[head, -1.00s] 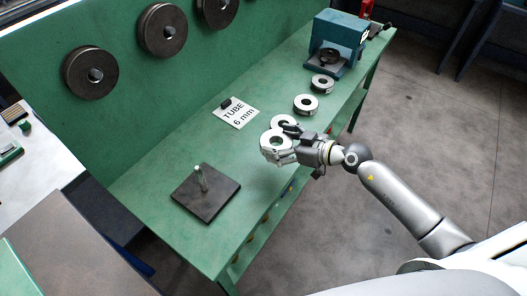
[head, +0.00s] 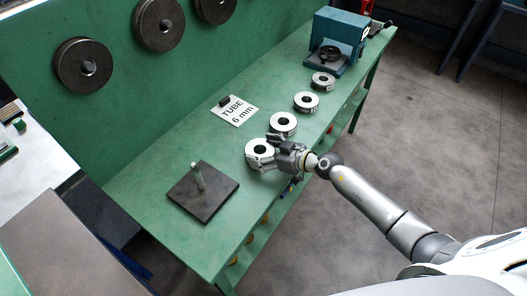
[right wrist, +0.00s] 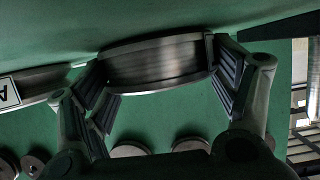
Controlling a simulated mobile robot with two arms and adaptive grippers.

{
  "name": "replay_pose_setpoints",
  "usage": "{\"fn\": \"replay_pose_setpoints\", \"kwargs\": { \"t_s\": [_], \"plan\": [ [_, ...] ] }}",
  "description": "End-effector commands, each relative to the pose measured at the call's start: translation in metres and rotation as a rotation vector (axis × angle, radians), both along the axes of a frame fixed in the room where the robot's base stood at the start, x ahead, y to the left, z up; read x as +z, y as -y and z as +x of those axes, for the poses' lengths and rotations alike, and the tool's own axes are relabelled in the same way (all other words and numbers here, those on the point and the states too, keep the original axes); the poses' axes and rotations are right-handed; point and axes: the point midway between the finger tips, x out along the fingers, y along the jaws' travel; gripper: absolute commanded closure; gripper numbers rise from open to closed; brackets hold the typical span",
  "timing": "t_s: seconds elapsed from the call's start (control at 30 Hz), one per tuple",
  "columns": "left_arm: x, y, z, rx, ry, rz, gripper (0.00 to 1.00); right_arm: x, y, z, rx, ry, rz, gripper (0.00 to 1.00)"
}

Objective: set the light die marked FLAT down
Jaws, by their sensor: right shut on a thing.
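My right gripper (head: 273,152) is shut on a light ring-shaped die (head: 259,150) with a dark centre hole. It holds it low at the bench's front side, right of the post stand. In the right wrist view the die (right wrist: 155,62) is edge-on between the finger pads and its side looks dark. I cannot read a FLAT marking on it. I cannot tell whether its underside touches the bench. The stand has a dark square base (head: 215,200) and a short upright post (head: 198,177), with nothing on it. My left gripper is not in view.
Light dies (head: 284,123), (head: 306,102), (head: 323,81) lie in a row on the green bench (head: 165,152). A TUBE 6 mm card (head: 236,112) lies behind. A blue machine (head: 339,40) stands at the far end. Dark discs hang on the back panel.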

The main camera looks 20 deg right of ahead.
Motion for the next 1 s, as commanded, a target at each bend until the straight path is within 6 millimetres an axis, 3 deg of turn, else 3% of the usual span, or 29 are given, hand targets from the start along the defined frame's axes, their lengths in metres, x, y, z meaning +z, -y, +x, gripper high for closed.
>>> {"fn": "replay_pose_setpoints", "kwargs": {
  "t_s": [0.17,0.2,0.33,0.77,1.0],
  "plan": [
    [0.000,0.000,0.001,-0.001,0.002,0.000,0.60,-0.002,0.000,0.001,-0.001,0.001,0.002,0.57],
    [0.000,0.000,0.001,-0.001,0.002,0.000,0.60,-0.003,0.000,0.000,0.000,-0.001,-0.001,0.15],
    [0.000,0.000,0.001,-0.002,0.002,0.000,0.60,-0.003,0.000,0.000,0.000,-0.001,-0.001,0.00],
    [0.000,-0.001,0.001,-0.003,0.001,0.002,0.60,0.001,0.000,0.000,0.001,0.000,0.000,0.00],
    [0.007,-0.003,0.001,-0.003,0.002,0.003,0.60,0.015,0.023,-0.030,0.000,-0.003,-0.004,0.00]
  ]
}}
